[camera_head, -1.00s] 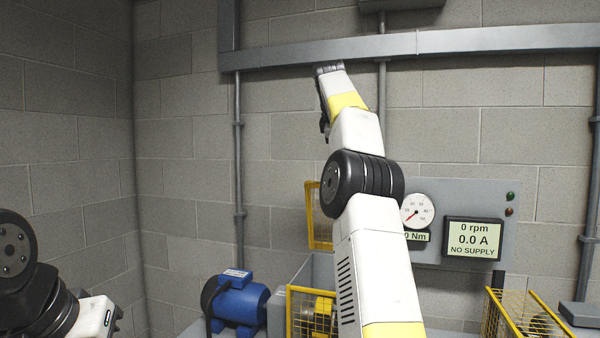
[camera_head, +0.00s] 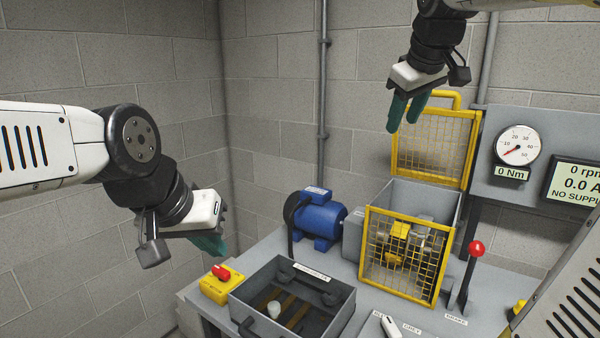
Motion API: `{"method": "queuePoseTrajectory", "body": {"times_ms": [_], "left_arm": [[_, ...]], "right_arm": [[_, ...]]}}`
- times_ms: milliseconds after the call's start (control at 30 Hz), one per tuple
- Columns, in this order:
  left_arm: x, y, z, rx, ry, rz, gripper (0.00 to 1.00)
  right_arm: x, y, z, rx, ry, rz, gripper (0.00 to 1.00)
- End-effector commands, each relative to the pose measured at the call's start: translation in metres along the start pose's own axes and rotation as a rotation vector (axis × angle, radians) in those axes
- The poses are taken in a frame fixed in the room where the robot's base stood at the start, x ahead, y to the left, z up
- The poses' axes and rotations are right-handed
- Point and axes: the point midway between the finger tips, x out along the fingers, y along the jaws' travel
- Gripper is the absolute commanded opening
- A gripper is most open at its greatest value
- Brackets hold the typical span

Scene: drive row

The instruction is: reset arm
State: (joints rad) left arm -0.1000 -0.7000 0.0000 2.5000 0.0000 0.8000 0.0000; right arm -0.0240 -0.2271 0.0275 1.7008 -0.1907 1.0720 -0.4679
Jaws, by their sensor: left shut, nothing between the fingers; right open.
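My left arm comes in from the left edge, and its gripper (camera_head: 212,243) points down and right, with teal fingers shut and empty. It hangs in the air beyond the left end of the bench, above a yellow switch box (camera_head: 213,292) with a red knob. My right gripper (camera_head: 405,115) hangs from the top of the picture with its teal fingers pointing down, apart and empty. It is in front of the upper left of the raised yellow mesh guard (camera_head: 462,148). Part of my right arm's white link shows at the lower right.
A blue motor (camera_head: 325,222) stands at the bench's back beside a yellow mesh cage (camera_head: 402,258). A red-knobbed brake lever (camera_head: 476,248) stands upright to its right. A grey tray (camera_head: 335,312) holds a white piece. The panel dial (camera_head: 515,146) reads 0 Nm; the display (camera_head: 575,182) shows "NO SUPPL".

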Motion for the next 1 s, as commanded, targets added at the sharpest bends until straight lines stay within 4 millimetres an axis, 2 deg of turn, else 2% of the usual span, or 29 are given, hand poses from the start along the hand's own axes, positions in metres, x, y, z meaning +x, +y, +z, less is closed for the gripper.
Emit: {"method": "queuePoseTrajectory", "body": {"times_ms": [33, 300, 400, 500, 667, 1000], "left_arm": [[0.0, 0.0, 0.0, 0.0, 0.0, 0.0, 0.0], [0.0, 0.0, 0.0, 0.0, 0.0, 0.0, 0.0], [0.0, 0.0, 0.0, 0.0, 0.0, 0.0, 0.0], [0.0, 0.0, 0.0, 0.0, 0.0, 0.0, 0.0], [0.0, 0.0, 0.0, 0.0, 0.0, 0.0, 0.0], [0.0, 0.0, 0.0, 0.0, 0.0, 0.0, 0.0]], "right_arm": [[0.001, -0.02, 0.019, 0.043, 0.005, -0.021, 0.41], [0.022, -0.122, 0.116, 0.322, 0.017, -0.139, 0.41], [0.032, -0.152, 0.146, 0.408, 0.011, -0.172, 0.41], [0.04, -0.172, 0.168, 0.47, 0.006, -0.194, 0.41], [0.046, -0.187, 0.183, 0.514, 0.0, -0.209, 0.41], [0.046, -0.187, 0.184, 0.516, -0.001, -0.21, 0.41]]}}
